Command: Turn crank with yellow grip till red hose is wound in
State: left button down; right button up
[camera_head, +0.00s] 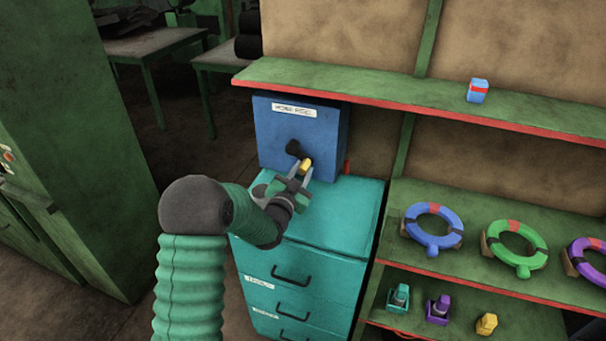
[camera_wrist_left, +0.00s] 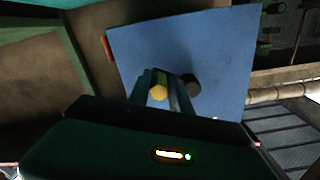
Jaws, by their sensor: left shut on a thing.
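A blue hose reel box (camera_head: 320,135) with a white label stands on top of the teal drawer cabinet. A black crank hub (camera_head: 294,147) sits on its front face, with the yellow grip (camera_head: 306,165) below and to the right of it. My left gripper (camera_head: 301,173) is shut on the yellow grip. In the left wrist view the yellow grip (camera_wrist_left: 159,92) shows between the fingers, with the dark hub (camera_wrist_left: 192,86) to the right. A short red piece, perhaps the hose end (camera_head: 347,167), shows at the box's right side. My right gripper is not in view.
The teal cabinet (camera_head: 345,209) has several drawers with black handles. A green shelf (camera_head: 400,95) with a red edge runs just above the box. Shelves at right hold blue, green and purple rings (camera_head: 434,229) and small items. A green locker (camera_head: 75,130) stands at left.

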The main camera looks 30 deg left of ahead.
pick_arm(q)
jog(key=s+a+f+m+b, duration=0.1)
jog(key=a+f+m+b, duration=0.2)
jog(key=m+b, duration=1)
jog(key=shift+s+a+m+b, duration=0.3)
jog(key=shift+a+b, duration=0.85)
jog(key=shift+a, duration=0.25)
jog(key=shift+f, duration=0.1)
jog(key=c, duration=1.5)
grip_release()
jog(key=o, duration=0.3)
jog(key=shift+o, duration=0.2)
jog(key=shift+r, duration=0.25)
jog(key=shift+s, duration=0.1)
jog(key=v, duration=1.6)
jog(key=shift+s, duration=0.3)
